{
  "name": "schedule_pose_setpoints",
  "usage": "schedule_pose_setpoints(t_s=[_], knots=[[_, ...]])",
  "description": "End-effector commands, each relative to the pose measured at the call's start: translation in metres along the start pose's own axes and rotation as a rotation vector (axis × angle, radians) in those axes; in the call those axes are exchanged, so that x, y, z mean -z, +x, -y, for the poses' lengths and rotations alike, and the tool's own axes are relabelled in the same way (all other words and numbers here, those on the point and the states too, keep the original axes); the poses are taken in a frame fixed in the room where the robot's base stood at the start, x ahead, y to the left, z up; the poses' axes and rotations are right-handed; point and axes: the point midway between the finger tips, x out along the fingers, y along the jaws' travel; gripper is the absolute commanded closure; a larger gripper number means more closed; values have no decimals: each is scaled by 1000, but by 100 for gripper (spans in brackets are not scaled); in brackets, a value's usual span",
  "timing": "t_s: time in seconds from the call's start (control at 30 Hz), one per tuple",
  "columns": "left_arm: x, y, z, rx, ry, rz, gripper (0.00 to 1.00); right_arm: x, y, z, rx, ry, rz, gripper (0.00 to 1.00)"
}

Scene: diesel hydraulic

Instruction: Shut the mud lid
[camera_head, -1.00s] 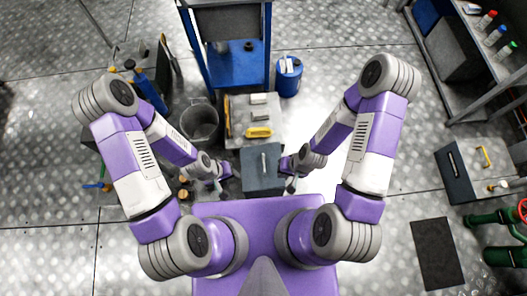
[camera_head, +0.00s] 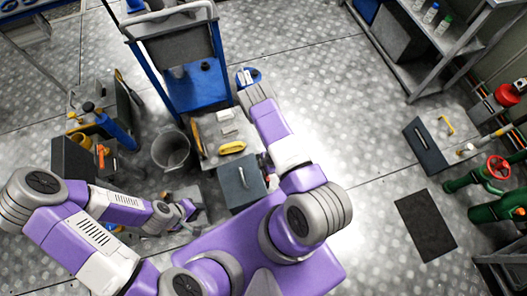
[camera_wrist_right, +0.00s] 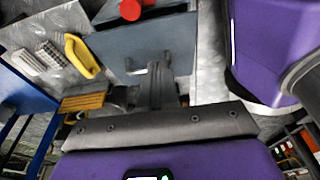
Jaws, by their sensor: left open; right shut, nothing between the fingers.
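A dark grey lid-like panel (camera_head: 235,192) with a small light handle lies in front of my body in the head view. I take it for the mud lid, but no label shows, and I cannot tell whether it stands open. A blue-grey panel (camera_wrist_right: 115,45), probably the same one, spans the upper middle of the right wrist view. My right gripper (camera_wrist_right: 156,75) is shut and empty, its fingertips close to that panel; contact is unclear. In the head view my right arm hides most of that gripper. My left gripper (camera_head: 190,208) is open and empty, left of the panel.
A grey bucket (camera_head: 171,150) stands left of a light board with a yellow handle (camera_head: 232,147). A blue trolley (camera_head: 196,88) stands behind. At right are a dark panel with a handle (camera_head: 425,147), a floor mat (camera_head: 425,225) and green valves (camera_head: 485,208). Open floor lies between.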

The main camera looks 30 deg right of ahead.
Motion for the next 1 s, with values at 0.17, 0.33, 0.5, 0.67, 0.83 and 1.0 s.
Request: schedule_pose_setpoints(t_s=[0.17, 0.33, 0.5, 0.67, 0.83, 1.0], knots=[[0, 9, 3, 0, 0, 0, 57, -2, 24, 0, 4, -22, 2, 100], [1, 22, 8, 0, 0, 0, 57, -2, 61, 1, 4, -19, 1, 100], [2, 35, 13, 0, -1, 0, 57, -2, 98, 1, 3, -17, 1, 100], [2, 45, 17, 0, 0, 0, 57, -10, 122, 1, 2, -13, 1, 100], [2, 51, 19, 0, 0, 0, 57, -16, 134, 0, 2, -13, 1, 100], [2, 51, 19, 0, 0, 0, 57, -18, 136, 0, 2, -13, 1, 100]])
